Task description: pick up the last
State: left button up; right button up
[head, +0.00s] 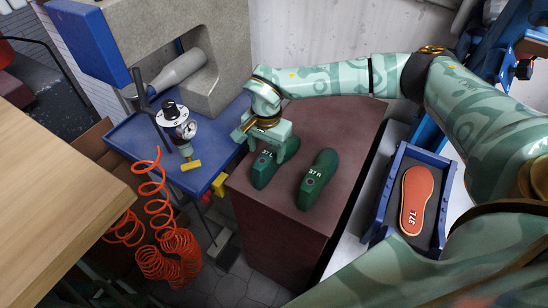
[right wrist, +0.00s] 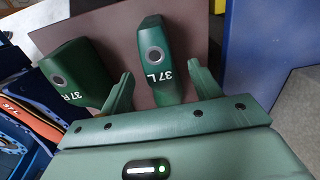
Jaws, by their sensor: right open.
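Two green shoe lasts lie side by side on the dark red-brown cabinet top (head: 345,120). The 37L last (head: 262,171) is on the left and the 37R last (head: 318,180) on the right. My right gripper (head: 270,150) is over the 37L last and partly hides it. In the right wrist view, the open fingers (right wrist: 158,72) stand on either side of the 37L last (right wrist: 153,50), with gaps visible. The 37R last (right wrist: 75,75) is outside the fingers, to the left. My left gripper is not in view.
A blue tray (head: 381,205) at the right holds an orange-red sole marked 37L (head: 416,200).

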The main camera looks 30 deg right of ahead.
notch_tip(320, 180, down, 7)
jog(key=shift+w+d+f+b, duration=0.1)
jog(key=shift+f+b, duration=0.1)
jog(key=shift+b, duration=0.45)
jog(key=shift+r, duration=0.1)
jog(key=c, duration=1.1)
